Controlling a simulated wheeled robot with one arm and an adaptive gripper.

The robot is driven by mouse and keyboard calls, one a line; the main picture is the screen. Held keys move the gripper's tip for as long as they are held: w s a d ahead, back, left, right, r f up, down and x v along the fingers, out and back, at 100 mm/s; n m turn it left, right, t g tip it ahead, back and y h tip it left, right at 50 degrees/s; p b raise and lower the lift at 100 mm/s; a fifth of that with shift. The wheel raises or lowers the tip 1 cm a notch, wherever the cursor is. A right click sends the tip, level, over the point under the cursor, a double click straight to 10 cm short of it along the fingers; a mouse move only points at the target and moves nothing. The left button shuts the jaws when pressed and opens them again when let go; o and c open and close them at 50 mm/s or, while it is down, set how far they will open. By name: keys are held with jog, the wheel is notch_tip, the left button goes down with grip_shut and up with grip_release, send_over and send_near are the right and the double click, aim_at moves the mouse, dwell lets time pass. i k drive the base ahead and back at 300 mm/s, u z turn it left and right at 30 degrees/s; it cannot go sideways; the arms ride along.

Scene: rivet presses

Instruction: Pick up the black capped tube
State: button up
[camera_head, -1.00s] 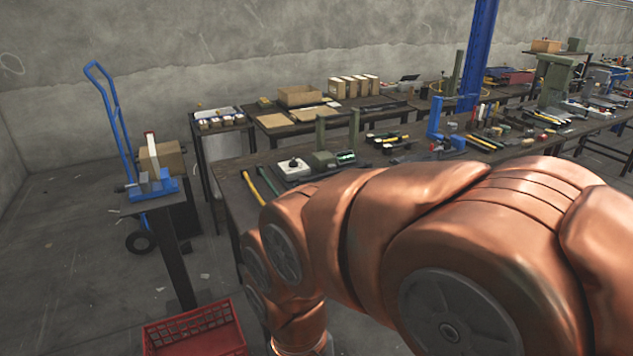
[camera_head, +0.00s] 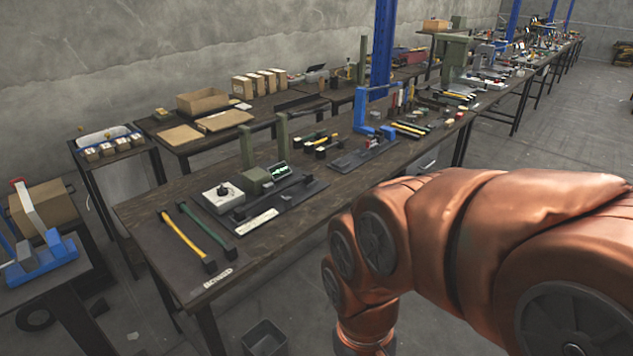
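I cannot make out the black capped tube for certain; several small dark items lie on the long dark workbench (camera_head: 290,228), too small to tell apart. Some dark pieces with yellow and green parts (camera_head: 318,141) sit near the middle of the bench. My copper-coloured arm fills the lower right and stands in front of the bench's near side. My gripper is not in view; the arm's lower end runs out of the bottom edge of the picture.
A blue press (camera_head: 373,122) stands farther along. A grey bin (camera_head: 264,338) is on the floor below. Open floor lies at right.

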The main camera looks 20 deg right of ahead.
aim_at(239, 212)
jog(key=i, duration=1.15)
jog(key=u, duration=0.8)
